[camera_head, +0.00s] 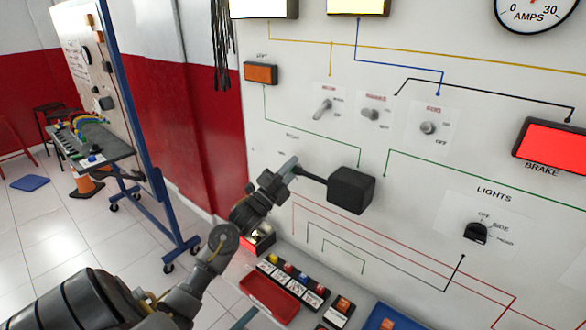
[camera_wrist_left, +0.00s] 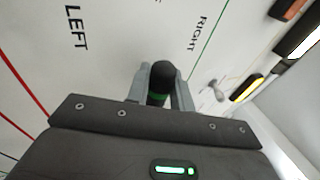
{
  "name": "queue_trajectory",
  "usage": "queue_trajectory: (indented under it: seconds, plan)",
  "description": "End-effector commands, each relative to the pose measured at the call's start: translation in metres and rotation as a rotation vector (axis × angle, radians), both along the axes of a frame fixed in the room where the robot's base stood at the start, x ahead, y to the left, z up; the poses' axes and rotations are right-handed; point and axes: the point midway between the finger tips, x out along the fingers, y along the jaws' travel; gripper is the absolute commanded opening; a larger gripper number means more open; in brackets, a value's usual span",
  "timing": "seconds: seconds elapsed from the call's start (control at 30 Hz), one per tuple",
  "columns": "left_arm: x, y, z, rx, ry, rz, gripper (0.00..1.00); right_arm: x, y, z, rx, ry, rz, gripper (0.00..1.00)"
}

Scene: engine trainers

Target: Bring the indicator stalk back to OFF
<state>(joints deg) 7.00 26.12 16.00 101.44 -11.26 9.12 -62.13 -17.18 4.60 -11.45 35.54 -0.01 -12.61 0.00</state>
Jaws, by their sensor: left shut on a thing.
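The indicator stalk is a black lever (camera_head: 312,178) that comes out of a black box (camera_head: 351,190) on the white panel and points up and left to my gripper. My left gripper (camera_head: 293,165) is shut on the stalk near its outer end. In the left wrist view the black rounded tip with a green band (camera_wrist_left: 160,82) sits between the two grey fingers. The LEFT label (camera_wrist_left: 77,27) and RIGHT label (camera_wrist_left: 198,33) are on the panel beyond it. An OFF mark for the stalk cannot be made out. My right gripper is not in view.
Several toggle switches (camera_head: 373,114) are above the box, and the LIGHTS knob (camera_head: 476,233) is to its right. An orange LEFT lamp (camera_head: 261,73) is at upper left. A red tray (camera_head: 269,297) and a switch row lie below. A red BRAKE lamp (camera_head: 555,146) is lit at right.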

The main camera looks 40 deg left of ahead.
Motion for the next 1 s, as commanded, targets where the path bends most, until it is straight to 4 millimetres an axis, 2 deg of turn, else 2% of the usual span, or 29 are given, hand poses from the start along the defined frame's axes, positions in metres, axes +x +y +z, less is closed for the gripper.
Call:
queue_trajectory:
  seconds: [0.23, 0.27, 0.4, 0.77, 0.87, 1.0]
  plan:
    - [0.000, 0.000, 0.000, -0.002, 0.003, -0.001, 0.00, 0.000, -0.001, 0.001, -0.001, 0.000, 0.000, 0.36]
    - [0.000, 0.000, 0.000, -0.001, 0.003, -0.002, 0.24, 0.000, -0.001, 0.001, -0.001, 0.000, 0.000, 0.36]
    - [0.000, 0.000, 0.000, 0.000, 0.002, -0.001, 0.42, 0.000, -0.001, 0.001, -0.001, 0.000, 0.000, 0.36]
    - [-0.004, 0.000, -0.003, 0.001, 0.002, -0.001, 0.44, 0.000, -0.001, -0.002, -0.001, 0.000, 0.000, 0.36]
    - [-0.015, 0.001, -0.012, 0.001, 0.004, -0.002, 0.44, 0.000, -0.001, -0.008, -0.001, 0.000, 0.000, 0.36]
    - [-0.039, 0.004, -0.026, 0.002, 0.005, -0.001, 0.44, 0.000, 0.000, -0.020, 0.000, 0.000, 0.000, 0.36]
